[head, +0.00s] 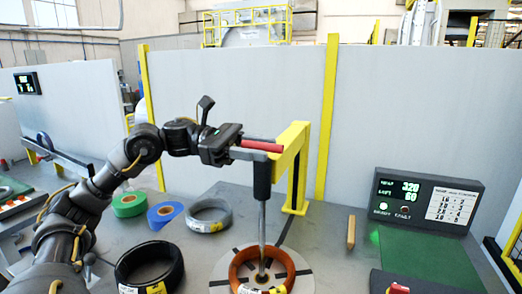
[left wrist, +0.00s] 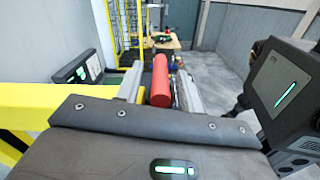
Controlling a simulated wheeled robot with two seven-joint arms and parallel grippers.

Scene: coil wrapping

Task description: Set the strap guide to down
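A yellow post and arm (head: 296,165) stands on the table, with a dark block and a thin metal rod (head: 262,215) hanging over the coil. A red bar-shaped handle (head: 262,145) lies level at the top of this fixture. My left gripper (head: 250,151) is at the handle, its fingers pointing right. In the left wrist view the red handle (left wrist: 160,80) shows between the two fingers, with narrow gaps beside it, so the gripper looks open around it. The copper-coloured coil (head: 241,271) lies on a round grey plate below the rod.
A black coil (head: 150,268), grey coil (head: 209,216), blue roll (head: 166,214) and green roll (head: 129,205) lie left on the table. A display box (head: 427,203), wooden bar (head: 351,233) and green mat (head: 425,258) are at the right. Grey panels stand behind.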

